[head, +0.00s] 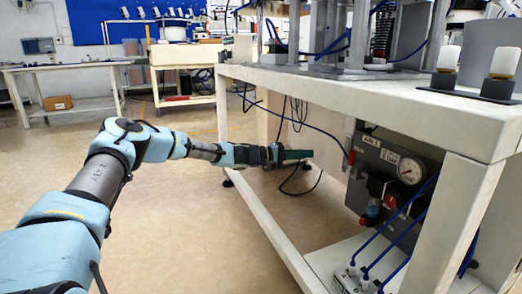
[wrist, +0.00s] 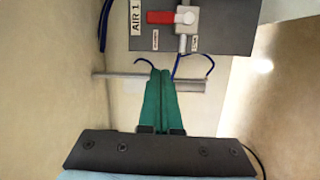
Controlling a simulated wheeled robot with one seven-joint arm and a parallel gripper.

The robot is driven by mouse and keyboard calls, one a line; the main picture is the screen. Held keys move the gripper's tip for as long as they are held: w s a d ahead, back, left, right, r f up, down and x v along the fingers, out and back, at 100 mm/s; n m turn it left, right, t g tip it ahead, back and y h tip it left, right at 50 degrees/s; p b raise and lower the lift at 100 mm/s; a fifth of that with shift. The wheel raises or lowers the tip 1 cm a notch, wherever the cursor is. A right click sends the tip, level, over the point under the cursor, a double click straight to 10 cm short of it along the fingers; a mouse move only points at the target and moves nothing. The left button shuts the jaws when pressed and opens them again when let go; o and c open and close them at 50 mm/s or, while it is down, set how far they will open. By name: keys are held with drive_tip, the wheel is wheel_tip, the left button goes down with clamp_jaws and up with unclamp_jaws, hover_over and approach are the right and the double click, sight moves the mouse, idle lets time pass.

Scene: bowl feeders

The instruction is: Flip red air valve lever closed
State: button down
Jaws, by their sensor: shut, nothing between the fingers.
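The red lever (wrist: 160,17) sits on a white valve body (wrist: 186,16) at the top of the wrist view, beside the "AIR 1" label. It points left there, crosswise to the grey fitting below the valve. In the head view the red lever (head: 351,157) appears small and upright at the left edge of the dark panel. My gripper (wrist: 160,74) has green fingers pressed together with nothing between them. Its tips point toward the panel and are apart from the lever. In the head view my gripper (head: 308,154) is left of the panel, under the tabletop.
The dark panel (head: 405,149) carries a round gauge (head: 410,170) and other red fittings. Blue hoses hang around it. The white bench (head: 340,88) overhangs my gripper, with a leg (head: 447,220) at right and a low rail in front. The floor at left is clear.

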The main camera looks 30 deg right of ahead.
drive_tip(key=shift+s, duration=0.1)
drive_tip(key=s+a+f+m+t+y+p, duration=0.1)
drive_tip(key=s+a+f+y, duration=0.15)
drive_tip(key=a, duration=0.45)
drive_tip(key=s+a+f+m+y, duration=0.1)
drive_tip(key=s+a+y, duration=0.1)
drive_tip(key=a+y, duration=0.3)
drive_tip(key=s+a+f+t+y+p, duration=0.1)
drive_tip(key=s+a+f+y, duration=0.1)
drive_tip(key=a, duration=0.6)
drive_tip(key=a+r+n+t+y, duration=0.1)
drive_tip(key=a+r+t+y, duration=0.1)
drive_tip(key=a, duration=0.8)
drive_tip(key=a+r+n+t+y, duration=0.1)
drive_tip(key=a+r+y, duration=0.15)
drive_tip(key=a, duration=0.85)
drive_tip(key=s+a+r+n+t+y+p, duration=0.15)
drive_tip(key=s+a, duration=0.25)
drive_tip(key=a, duration=0.4)
drive_tip(key=s+a+r+n+t+y, duration=0.1)
drive_tip(key=s+a+r+n, duration=0.2)
drive_tip(key=a, duration=0.6)
wheel_tip(320, 180, up, 38)
drive_tip(key=m+p, duration=0.1)
drive_tip(key=p, duration=3.7)
drive_tip(key=shift+s+d+m, duration=0.15)
drive_tip(key=shift+d+m, duration=0.1)
drive_tip(key=shift+m, duration=0.1)
